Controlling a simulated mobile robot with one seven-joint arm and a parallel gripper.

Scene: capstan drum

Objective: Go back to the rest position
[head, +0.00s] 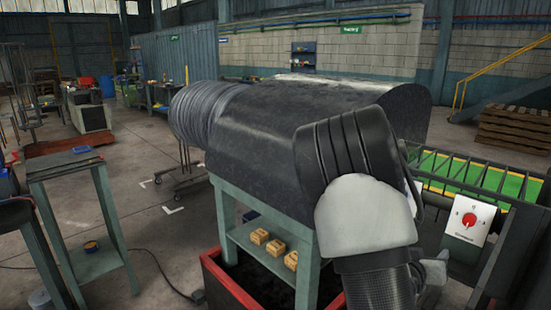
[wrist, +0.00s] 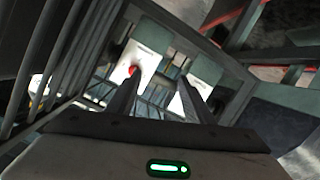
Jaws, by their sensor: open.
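My gripper (wrist: 158,80) is open in the wrist view, its two dark fingers apart with nothing held between them. Beyond the left fingertip is a white panel (wrist: 148,62) with a red knob; the fingertip overlaps it in the picture, and I cannot tell the gap. The white panel with a red rotary knob (head: 468,220) also shows at the right of the head view. The dark capstan housing (head: 255,125) with its ribbed grey drum (head: 205,112) fills the middle of the head view. My arm covers its right front, and my gripper is not clearly visible there.
A green stand (head: 305,270) with small yellow-brown blocks (head: 260,237) is under the housing, beside a red-rimmed bin (head: 225,285). A green-topped railed bed (head: 480,180) lies right. A green side table (head: 65,160) stands left; open floor lies between.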

